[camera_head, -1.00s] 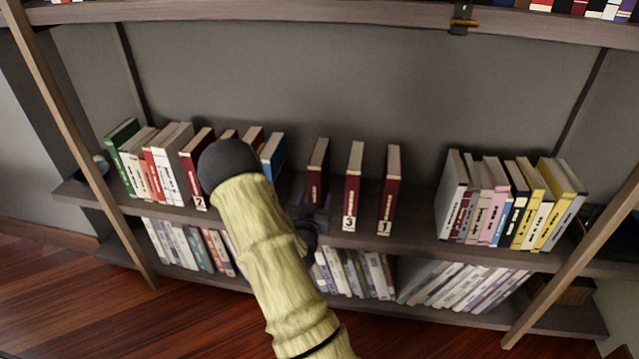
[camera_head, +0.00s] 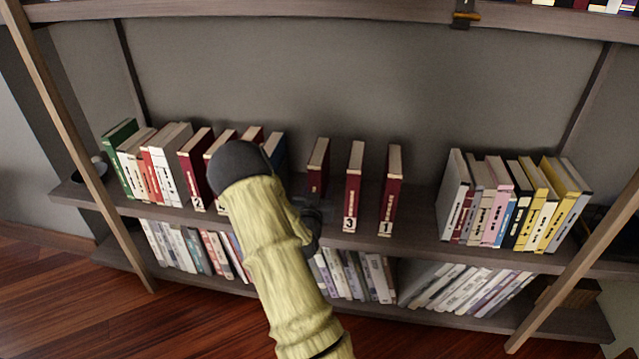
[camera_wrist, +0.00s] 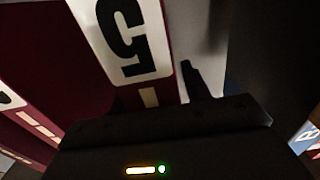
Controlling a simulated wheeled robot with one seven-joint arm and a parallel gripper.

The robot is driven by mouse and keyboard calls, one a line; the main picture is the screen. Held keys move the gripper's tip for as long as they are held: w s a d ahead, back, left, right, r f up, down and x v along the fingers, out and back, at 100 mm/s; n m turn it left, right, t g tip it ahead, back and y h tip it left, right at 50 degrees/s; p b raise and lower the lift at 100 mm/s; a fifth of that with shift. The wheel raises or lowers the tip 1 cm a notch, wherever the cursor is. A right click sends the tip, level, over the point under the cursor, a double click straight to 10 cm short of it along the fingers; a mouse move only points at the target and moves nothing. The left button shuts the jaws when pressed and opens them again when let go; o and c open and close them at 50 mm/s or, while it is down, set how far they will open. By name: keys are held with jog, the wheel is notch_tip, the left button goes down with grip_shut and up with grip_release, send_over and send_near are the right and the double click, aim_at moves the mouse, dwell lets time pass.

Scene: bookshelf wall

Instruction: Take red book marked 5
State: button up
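The red book marked 5 (camera_wrist: 128,42) fills the upper left of the wrist view, its white label close to the camera. My gripper (camera_wrist: 160,100) is right at its spine. One dark finger stands along the spine's right edge; the other finger is lost in shadow. In the head view my gripper (camera_head: 312,212) is partly hidden behind my arm, in front of a red book (camera_head: 318,165) whose label is covered. That book stands upright on the middle shelf and appears to be the one marked 5.
Red books marked 3 (camera_head: 352,190) and 1 (camera_head: 391,190) stand to the right, with gaps between. A blue book (camera_head: 276,150) and several red books, one marked 2 (camera_head: 195,170), stand left. An upper shelf (camera_head: 330,10) runs above.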

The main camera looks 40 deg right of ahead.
aim_at(317, 161)
grip_shut()
jog(key=shift+r, duration=0.1)
notch_tip(317, 161, up, 10)
jog(key=p, duration=0.4)
jog(key=shift+w, duration=0.1)
dwell(0.5)
